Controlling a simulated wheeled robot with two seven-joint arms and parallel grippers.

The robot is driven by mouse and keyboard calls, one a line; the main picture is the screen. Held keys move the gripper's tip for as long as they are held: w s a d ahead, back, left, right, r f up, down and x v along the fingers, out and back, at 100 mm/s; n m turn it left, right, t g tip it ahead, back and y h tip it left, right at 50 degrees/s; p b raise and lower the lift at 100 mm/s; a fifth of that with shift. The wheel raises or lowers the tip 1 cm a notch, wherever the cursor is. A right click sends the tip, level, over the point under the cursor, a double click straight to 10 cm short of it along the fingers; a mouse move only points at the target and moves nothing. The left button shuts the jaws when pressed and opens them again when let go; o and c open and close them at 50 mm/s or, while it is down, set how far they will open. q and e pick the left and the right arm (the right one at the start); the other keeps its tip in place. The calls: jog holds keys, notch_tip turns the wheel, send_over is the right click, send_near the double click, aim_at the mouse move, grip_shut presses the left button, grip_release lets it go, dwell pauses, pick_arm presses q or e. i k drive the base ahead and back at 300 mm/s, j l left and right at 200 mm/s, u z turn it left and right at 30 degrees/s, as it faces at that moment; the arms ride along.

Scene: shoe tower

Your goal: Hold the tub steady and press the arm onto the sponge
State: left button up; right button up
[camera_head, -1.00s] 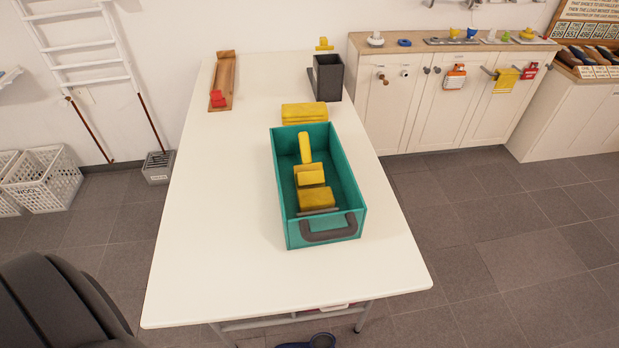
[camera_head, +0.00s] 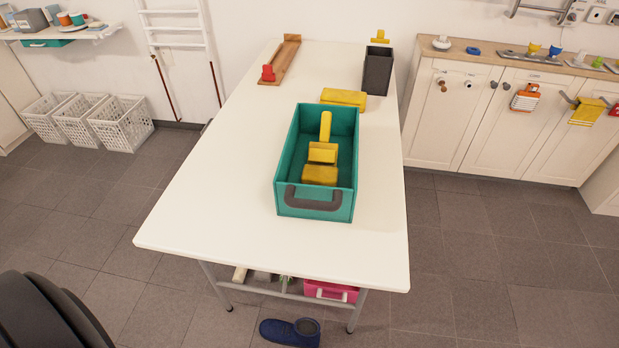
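A teal tub (camera_head: 285,165) with a dark grey handle on its near wall stands on the white table (camera_head: 215,190). Inside it lies a yellow piece with an upright bar (camera_head: 325,126) and a block (camera_head: 323,152), and a yellow block (camera_head: 320,175) sits nearer the handle. I cannot tell which of these is the arm and which the sponge. Another yellow block (camera_head: 343,98) lies on the table just behind the tub. Neither gripper is in view; nothing touches the tub.
A dark grey open box (camera_head: 377,71) stands at the table's back right. A wooden board (camera_head: 286,60) with a red piece (camera_head: 268,73) lies at the back left. The table's left and front are clear. A blue shoe (camera_head: 290,332) is on the floor before the table.

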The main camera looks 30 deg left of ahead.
aim_at(322, 153)
jog(key=i+l+u, duration=0.2)
jog(key=l+u, duration=0.25)
jog(key=i+l+u, duration=0.15)
jog(key=l+u, duration=0.25)
jog(key=l, duration=0.25)
jog(key=l+u, duration=0.9)
jog(key=l, duration=0.3)
jog(key=i+l+u, duration=0.3)
jog(key=l+u, duration=0.25)
jog(key=i+l+u, duration=0.15)
jog(key=l+u, duration=0.15)
jog(key=i+l+u, duration=0.1)
jog(key=l+u, duration=0.15)
jog(key=l, duration=0.15)
jog(key=l+u, duration=0.3)
jog(key=i+l+u, duration=0.45)
jog(key=l, duration=0.15)
jog(key=k, duration=0.1)
